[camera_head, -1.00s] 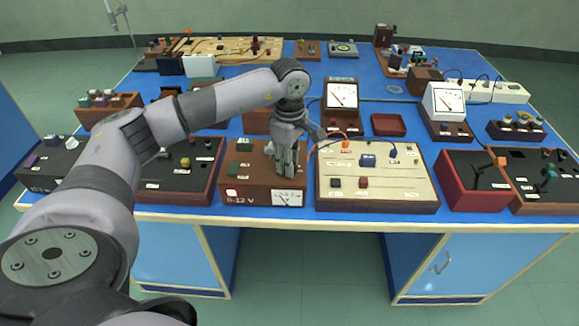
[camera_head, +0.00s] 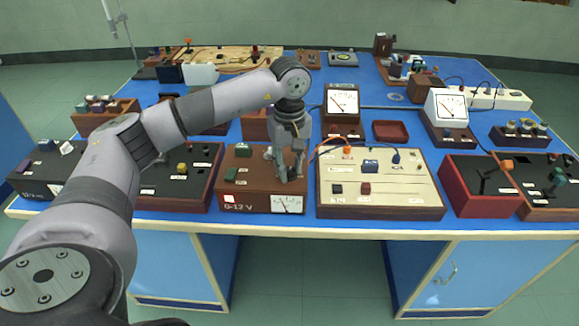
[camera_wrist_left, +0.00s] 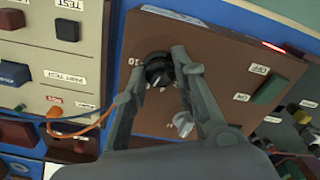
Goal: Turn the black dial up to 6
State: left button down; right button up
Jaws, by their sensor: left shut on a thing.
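The black dial (camera_wrist_left: 158,72) sits on the top of a brown power supply box, and a white pointer mark shows on it. My left gripper (camera_head: 289,174) is over the right part of the box, fingers pointing down. In the left wrist view its two fingers (camera_wrist_left: 156,80) are on either side of the dial, shut on it. In the head view the dial is hidden by the fingers. My right gripper is not in view.
A green switch (camera_wrist_left: 270,90) is on the same box. A cream panel (camera_head: 400,200) with orange and blue leads stands close on the right. A dark panel (camera_head: 180,190) stands on the left. Meters and a red tray (camera_head: 390,131) are behind.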

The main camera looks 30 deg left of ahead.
aim_at(289, 170)
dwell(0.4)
pick_arm(q)
jog(key=c, duration=1.3)
grip_release()
notch_tip(289, 170, up, 12)
